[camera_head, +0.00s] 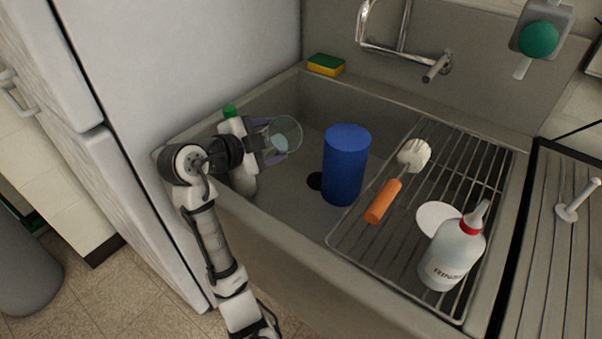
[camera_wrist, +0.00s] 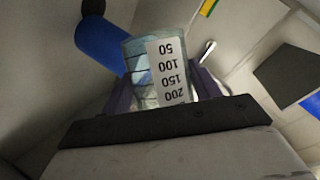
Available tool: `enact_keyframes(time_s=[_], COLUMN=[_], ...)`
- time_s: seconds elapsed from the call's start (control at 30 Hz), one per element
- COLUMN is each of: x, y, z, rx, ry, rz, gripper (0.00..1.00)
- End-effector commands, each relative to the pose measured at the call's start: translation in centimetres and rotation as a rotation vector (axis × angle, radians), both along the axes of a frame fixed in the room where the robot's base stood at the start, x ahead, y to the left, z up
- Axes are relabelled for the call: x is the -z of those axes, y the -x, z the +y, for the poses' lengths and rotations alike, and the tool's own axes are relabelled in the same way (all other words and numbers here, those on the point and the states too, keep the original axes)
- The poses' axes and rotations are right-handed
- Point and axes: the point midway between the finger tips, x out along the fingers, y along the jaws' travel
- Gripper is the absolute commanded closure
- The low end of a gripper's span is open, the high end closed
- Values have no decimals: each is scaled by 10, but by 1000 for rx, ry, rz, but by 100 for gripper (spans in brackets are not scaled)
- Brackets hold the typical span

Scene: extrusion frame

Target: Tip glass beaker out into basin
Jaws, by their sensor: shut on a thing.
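The clear glass beaker (camera_head: 289,131) is held over the left part of the sink basin (camera_head: 345,104). It looks tipped onto its side, its round end toward the right, with a pale bluish patch inside; I cannot tell whether this is liquid. In the wrist view the beaker (camera_wrist: 140,72) shows a white scale label marked 50 to 200. My gripper (camera_head: 272,143) is shut on the beaker, with purple fingers on either side; the fingers also show in the wrist view (camera_wrist: 165,92). Nothing is seen pouring out.
A blue cylinder (camera_head: 345,165) stands in the basin beside the drain (camera_head: 315,181). A green-capped bottle (camera_head: 243,182) is partly hidden behind my gripper. A rack (camera_head: 478,178) at right carries a brush (camera_head: 384,201), a white disc (camera_head: 436,217) and a rinse bottle (camera_head: 452,255). A sponge (camera_head: 326,65) lies on the back rim.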

Motion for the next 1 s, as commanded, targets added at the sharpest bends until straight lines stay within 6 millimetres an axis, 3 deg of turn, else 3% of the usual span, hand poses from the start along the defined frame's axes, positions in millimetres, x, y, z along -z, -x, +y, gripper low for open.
enact_keyframes(time_s=[0.5, 1.0], x=[-19, -27], y=[2, 3], z=[-1, -3], rx=[0, 0], ry=[-194, -266], rz=[-240, -329], gripper=[63, 63])
